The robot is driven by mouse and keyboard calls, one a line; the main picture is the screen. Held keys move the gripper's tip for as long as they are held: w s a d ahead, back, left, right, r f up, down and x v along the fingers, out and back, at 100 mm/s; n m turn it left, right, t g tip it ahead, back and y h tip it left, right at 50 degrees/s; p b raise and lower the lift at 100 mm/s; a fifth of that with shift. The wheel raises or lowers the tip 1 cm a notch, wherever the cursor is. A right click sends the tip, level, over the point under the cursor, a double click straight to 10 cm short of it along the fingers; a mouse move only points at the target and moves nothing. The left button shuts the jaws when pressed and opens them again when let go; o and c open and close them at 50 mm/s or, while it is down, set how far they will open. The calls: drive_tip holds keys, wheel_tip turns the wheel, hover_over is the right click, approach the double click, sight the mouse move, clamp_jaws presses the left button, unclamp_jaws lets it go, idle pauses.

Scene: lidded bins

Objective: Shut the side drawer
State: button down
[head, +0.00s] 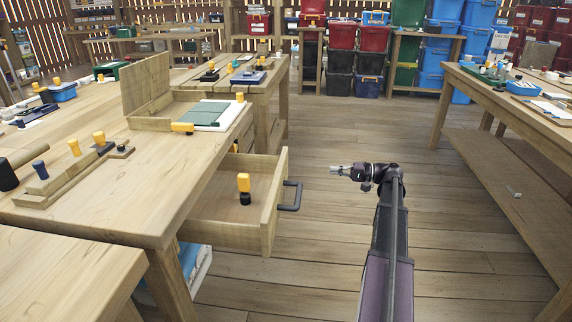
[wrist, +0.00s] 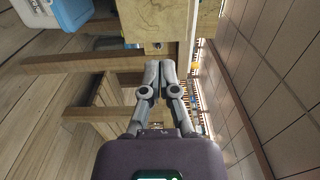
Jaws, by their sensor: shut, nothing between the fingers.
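The side drawer (head: 266,222) is pulled out of the wooden workbench (head: 150,190) on the left in the head view. Its front carries a dark bar handle (head: 292,196). A yellow-and-black item (head: 244,188) stands upright inside the drawer. My gripper (head: 335,170) is to the right of the handle, apart from it, with its tips pointing left toward the drawer side. In the wrist view my gripper (wrist: 160,66) is shut and empty, its fingertips together. A wooden panel (wrist: 178,20) shows just beyond the fingertips there; I cannot tell for certain that it is the drawer.
An open wooden box (head: 150,85) with a raised lid stands on the workbench. Another bench (head: 515,100) runs along the right. Shelves with red and blue bins (head: 375,38) stand at the back. The plank floor (head: 330,130) between the benches is clear.

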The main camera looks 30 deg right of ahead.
drive_tip(key=shift+w, duration=0.2)
drive_tip(key=shift+a, duration=0.1)
drive_tip(key=x, duration=1.4)
idle(0.8)
